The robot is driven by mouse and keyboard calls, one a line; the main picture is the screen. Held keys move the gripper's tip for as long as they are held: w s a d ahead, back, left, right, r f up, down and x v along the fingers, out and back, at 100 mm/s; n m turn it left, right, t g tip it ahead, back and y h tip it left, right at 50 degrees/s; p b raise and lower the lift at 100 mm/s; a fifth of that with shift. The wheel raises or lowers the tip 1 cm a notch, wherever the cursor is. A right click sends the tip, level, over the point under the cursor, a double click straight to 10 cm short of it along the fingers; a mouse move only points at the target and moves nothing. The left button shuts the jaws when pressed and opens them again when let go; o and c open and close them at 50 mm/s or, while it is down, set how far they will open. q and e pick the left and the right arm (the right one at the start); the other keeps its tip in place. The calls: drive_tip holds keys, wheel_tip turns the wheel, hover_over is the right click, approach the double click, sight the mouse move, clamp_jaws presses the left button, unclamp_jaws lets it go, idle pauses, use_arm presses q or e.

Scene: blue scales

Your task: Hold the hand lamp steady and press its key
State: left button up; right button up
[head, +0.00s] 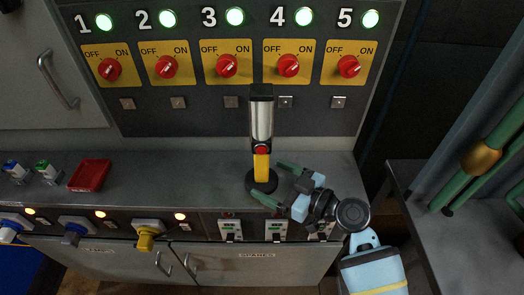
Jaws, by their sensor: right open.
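The hand lamp (262,165) stands upright on the grey counter. It has a black top, a pale cylinder, a yellow handle and a round black foot. Its red key (261,150) sits where the pale cylinder meets the yellow handle. My right gripper (267,179) comes in from the lower right with its green fingers spread apart. One finger reaches behind the lamp's lower part and the other reaches in front near the foot. Whether either finger touches the lamp cannot be told. My left gripper is not in view.
Behind the counter is a panel with numbered red rotary switches (227,66) and lit green lamps. A red tray (90,174) and push buttons (45,170) are at the left. Knobs (147,233) line the front edge. A grey table (455,240) and green pipes (500,150) are at right.

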drive_tip(key=shift+w+a+f+b, duration=0.3)
drive_tip(key=shift+w+a, duration=0.15)
drive_tip(key=shift+a, duration=0.25)
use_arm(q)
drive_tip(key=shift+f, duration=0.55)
use_arm(e)
drive_tip(key=shift+w+a, duration=0.25)
drive_tip(key=shift+a, duration=0.15)
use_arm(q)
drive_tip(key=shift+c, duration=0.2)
use_arm(e)
drive_tip(key=c, duration=1.3)
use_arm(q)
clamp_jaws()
use_arm(e)
drive_tip(key=shift+o, duration=0.2)
